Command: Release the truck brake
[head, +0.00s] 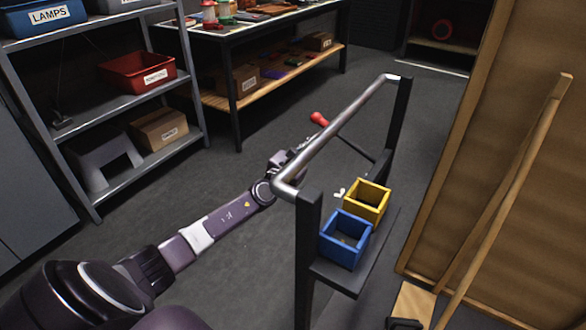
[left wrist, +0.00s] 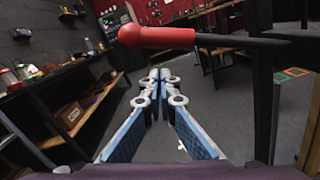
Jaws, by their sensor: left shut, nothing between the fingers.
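The truck has a grey metal push handle (head: 335,130) on dark posts. Its brake lever is a dark rod with a red knob (head: 319,118), sticking out to the left beyond the handle. In the left wrist view the red knob (left wrist: 155,37) lies across the upper middle, with its dark rod (left wrist: 255,48) running right. My left gripper (head: 296,154) is beside the handle, just below the knob in the head view, partly hidden behind the handle. Its fingers (left wrist: 160,75) are shut and empty, with the knob above them in the wrist picture. Contact is not visible.
A blue bin (head: 345,262) and a yellow bin (head: 383,204) sit on the truck. A shelf with a red bin (head: 128,85) stands at left, a workbench (head: 238,75) behind. A large brown panel (head: 505,170) and wooden pole stand at right. Open floor lies left of the truck.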

